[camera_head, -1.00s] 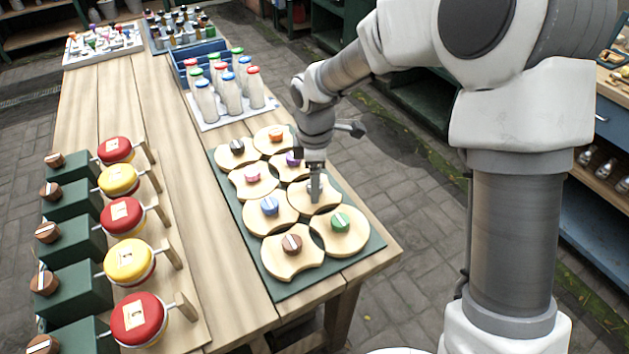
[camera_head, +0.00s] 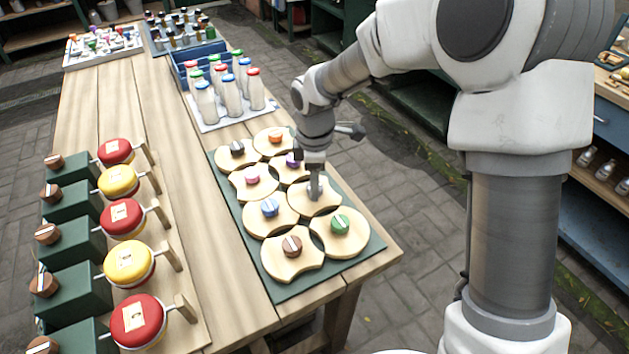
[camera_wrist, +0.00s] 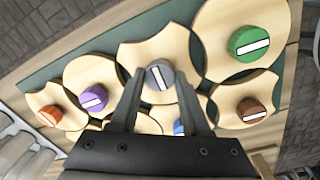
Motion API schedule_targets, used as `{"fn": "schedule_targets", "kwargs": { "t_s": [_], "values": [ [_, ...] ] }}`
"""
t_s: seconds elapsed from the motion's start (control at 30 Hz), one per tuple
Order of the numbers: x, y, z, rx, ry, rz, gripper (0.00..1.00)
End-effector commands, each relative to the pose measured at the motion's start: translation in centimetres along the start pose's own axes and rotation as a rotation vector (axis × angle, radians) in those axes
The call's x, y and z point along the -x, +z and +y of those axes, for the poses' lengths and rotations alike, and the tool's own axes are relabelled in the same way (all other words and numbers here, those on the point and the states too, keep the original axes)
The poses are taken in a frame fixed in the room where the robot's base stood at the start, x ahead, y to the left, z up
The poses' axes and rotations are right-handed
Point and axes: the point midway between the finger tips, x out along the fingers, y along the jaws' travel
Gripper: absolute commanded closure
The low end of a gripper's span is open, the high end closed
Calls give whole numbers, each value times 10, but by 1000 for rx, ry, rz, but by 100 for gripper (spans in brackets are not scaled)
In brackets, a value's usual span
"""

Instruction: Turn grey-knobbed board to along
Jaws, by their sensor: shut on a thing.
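The grey-knobbed board is a pale wooden disc with scooped sides (camera_head: 325,203), in the right column on the green mat (camera_head: 283,290). It also shows in the wrist view (camera_wrist: 165,42). Its grey knob (camera_wrist: 160,74) has a white bar on top. My gripper (camera_wrist: 158,82) is shut on the grey knob, with one finger on each side of it. In the head view my gripper (camera_head: 315,190) comes down from above and hides most of the knob.
Close neighbours are the green-knobbed board (camera_head: 338,244), the blue-knobbed board (camera_head: 257,218), the brown-knobbed board (camera_head: 278,266) and the purple-knobbed board (camera_wrist: 72,76). Capped bottles (camera_head: 232,95) stand behind. Red and yellow drums (camera_head: 120,220) line the left side.

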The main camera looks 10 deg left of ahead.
Motion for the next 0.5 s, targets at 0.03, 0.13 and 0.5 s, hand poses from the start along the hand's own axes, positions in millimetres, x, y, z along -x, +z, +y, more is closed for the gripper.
{"fn": "schedule_targets", "kwargs": {
  "t_s": [0.03,0.13,0.5],
  "values": [
    [0,0,0,-12,0,-1,100],
    [0,0,0,-52,0,-3,100],
    [0,-1,0,-344,0,-17,100]
  ]
}}
